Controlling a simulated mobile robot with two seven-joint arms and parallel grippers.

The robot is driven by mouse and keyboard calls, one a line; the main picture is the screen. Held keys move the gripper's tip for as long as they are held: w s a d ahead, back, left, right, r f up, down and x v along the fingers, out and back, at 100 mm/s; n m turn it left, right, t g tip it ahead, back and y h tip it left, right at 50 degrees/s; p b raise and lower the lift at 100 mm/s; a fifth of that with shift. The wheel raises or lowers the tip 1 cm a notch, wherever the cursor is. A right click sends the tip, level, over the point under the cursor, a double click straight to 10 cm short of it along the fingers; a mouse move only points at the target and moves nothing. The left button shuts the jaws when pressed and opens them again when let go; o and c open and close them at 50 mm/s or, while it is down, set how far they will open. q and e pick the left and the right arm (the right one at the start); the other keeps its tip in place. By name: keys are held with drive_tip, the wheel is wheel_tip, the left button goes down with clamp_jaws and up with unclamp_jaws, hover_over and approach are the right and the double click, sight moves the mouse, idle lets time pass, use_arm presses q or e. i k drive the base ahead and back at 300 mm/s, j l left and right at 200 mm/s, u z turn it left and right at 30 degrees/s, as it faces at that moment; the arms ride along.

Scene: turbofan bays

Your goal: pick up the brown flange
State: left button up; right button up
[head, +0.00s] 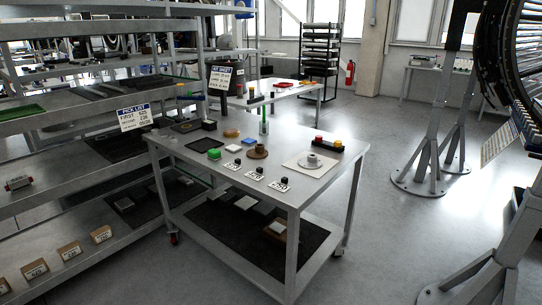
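The brown flange (257,153) is a small round part with a raised middle. It lies on the top of a grey metal cart (190,158), near the middle of the tabletop.
A shelf rack (75,169) stands left of the cart.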

sight(259, 152)
drive_tip(key=i+j+z, duration=0.1)
drive_tip(key=z, duration=0.35)
drive_tip(key=i+j+z, duration=0.25)
drive_tip(key=j, duration=0.15)
drive_tip(key=j+z, duration=0.2)
drive_tip(key=j, duration=0.15)
drive_tip(key=i+j, duration=0.15)
drive_tip(key=j, duration=0.35)
drive_tip(key=i+j+z, duration=0.1)
drive_tip(key=j, duration=0.45)
drive_tip(key=i+j+z, duration=0.1)
drive_tip(key=j, duration=0.4)
drive_tip(key=i+j, duration=0.2)
drive_tip(key=j, duration=0.35)
drive_tip(key=i+j+z, duration=0.1)
drive_tip(key=j, duration=0.45)
